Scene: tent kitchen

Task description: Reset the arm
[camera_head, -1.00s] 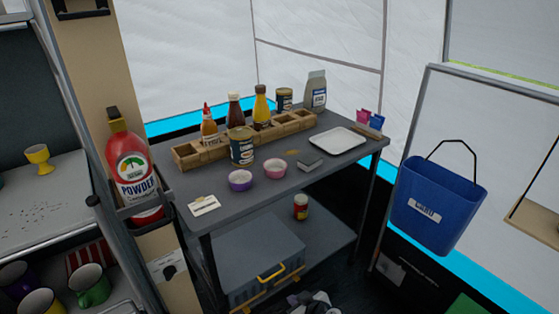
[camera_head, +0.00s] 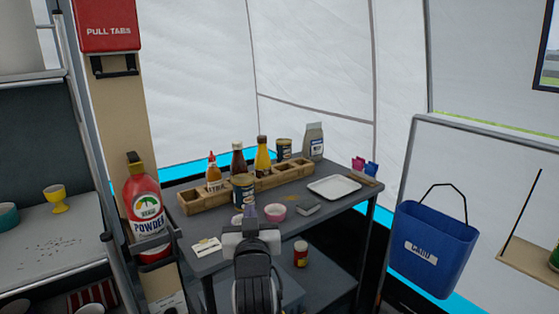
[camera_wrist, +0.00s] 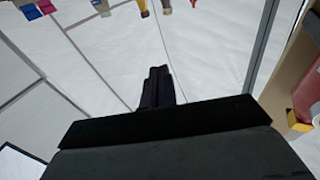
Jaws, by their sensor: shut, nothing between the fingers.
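My arm shows at the bottom middle of the head view, raised in front of the grey table (camera_head: 335,213). The white tent wall (camera_wrist: 200,50) fills most of that view behind the fingers. I cannot tell that the gripper touches anything.
The table carries a wooden rack (camera_head: 195,203) with bottles, a can (camera_head: 243,188), a pink bowl (camera_head: 275,212) and a white tray (camera_head: 334,187). A red powder extinguisher (camera_head: 148,210) stands left. A blue bin (camera_head: 432,247) hangs right.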

